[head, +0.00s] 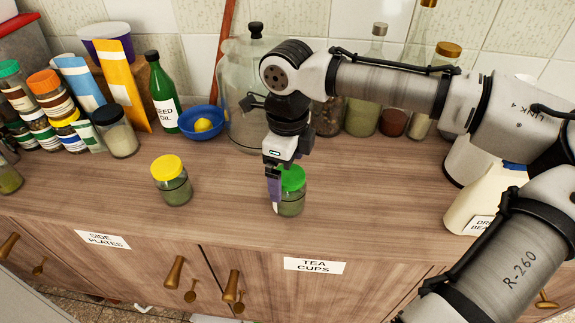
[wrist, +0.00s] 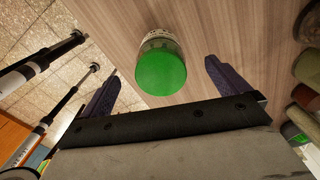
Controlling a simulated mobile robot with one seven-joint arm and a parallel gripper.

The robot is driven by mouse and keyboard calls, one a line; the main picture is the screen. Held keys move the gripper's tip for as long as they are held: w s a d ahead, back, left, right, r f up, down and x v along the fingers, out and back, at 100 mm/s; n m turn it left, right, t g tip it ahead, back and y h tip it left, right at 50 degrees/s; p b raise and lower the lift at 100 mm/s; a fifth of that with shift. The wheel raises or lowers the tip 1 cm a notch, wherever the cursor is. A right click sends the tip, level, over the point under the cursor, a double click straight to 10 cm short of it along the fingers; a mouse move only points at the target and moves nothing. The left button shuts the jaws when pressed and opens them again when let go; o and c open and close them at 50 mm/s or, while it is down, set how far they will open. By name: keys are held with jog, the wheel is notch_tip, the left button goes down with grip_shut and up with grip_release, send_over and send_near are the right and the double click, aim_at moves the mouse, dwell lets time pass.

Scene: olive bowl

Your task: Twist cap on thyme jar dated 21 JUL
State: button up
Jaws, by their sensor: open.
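A glass jar with a green cap (head: 292,179) and dark green contents stands upright on the wooden counter, near its front edge. My gripper (head: 274,192) points down at its left side in the head view and partly covers it. In the wrist view the green cap (wrist: 161,72) lies between and ahead of my two spread fingers (wrist: 158,84), with gaps on both sides. A similar jar with a yellow cap (head: 171,180) stands upright to the left. No date can be read on either jar, so I cannot tell which is dated 21 JUL.
A blue bowl (head: 201,121) with a yellow fruit, a green oil bottle (head: 162,92) and a large glass vessel (head: 247,125) stand behind. Several spice jars crowd the left. A white jug (head: 480,200) stands right. The counter between the two capped jars is clear.

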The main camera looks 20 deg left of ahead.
aim_at(287, 175)
jog(key=shift+r+p, duration=2.2)
jog(key=shift+r, duration=0.85)
jog(key=shift+s+f, duration=0.1)
jog(key=shift+f, duration=0.05)
